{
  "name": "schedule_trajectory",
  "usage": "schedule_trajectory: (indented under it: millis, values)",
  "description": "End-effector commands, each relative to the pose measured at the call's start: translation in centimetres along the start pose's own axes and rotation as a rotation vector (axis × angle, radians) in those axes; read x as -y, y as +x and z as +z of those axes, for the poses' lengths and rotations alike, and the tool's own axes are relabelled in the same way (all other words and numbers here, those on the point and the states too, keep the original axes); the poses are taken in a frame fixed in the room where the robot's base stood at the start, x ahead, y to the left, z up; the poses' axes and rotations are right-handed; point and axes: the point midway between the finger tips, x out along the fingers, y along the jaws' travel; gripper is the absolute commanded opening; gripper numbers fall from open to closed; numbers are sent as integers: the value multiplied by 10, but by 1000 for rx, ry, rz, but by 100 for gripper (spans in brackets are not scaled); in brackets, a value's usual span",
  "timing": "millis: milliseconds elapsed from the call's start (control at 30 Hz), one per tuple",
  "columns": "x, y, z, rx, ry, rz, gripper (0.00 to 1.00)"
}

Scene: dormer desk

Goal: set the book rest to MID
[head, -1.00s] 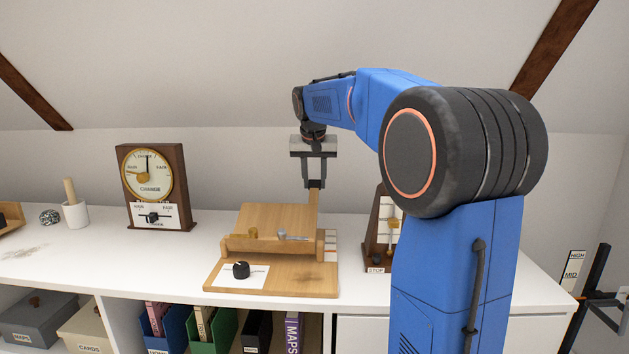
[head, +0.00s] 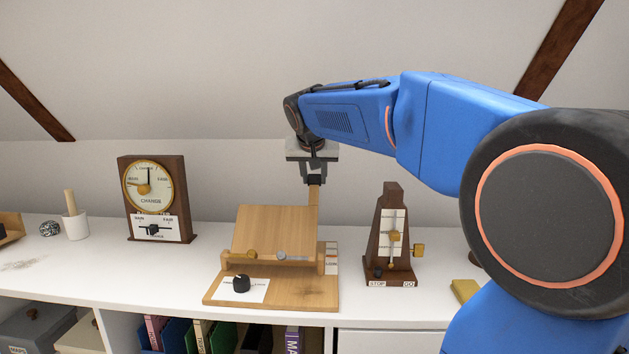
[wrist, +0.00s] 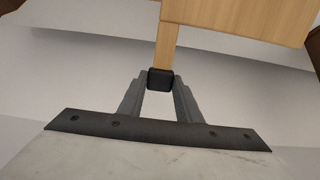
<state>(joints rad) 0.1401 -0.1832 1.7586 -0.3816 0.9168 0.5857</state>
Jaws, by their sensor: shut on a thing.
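The wooden book rest (head: 275,231) stands on its wooden base (head: 295,298) on the white desk top, its panel leaning back more upright. A wooden bar (head: 314,200) rises at its right edge. My gripper (head: 315,180) is above and behind the rest's right side, shut on the dark tip of the bar. In the wrist view my gripper (wrist: 160,80) has both fingers closed on this dark tip at the bar's end, and the panel (wrist: 240,18) shows beyond. A scale with labels (head: 331,258) is at the base's right side; its lettering is mostly too small to read.
A dark metronome (head: 391,232) stands close to the right of the rest. A yellow block (head: 465,290) lies at the right. The sloped ceiling is behind my arm.

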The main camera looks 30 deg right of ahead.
Motion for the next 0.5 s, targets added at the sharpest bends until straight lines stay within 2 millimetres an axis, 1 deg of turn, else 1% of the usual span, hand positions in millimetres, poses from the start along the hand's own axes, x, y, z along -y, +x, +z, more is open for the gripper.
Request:
schedule_trajectory:
  millis: [267,300,333,367,500]
  values:
    - [0,0,0,-1,0,0,0]
    - [0,0,0,-1,0,0,38]
    - [0,0,0,-1,0,0,45]
    - [0,0,0,-1,0,0,50]
    - [0,0,0,-1,0,0,50]
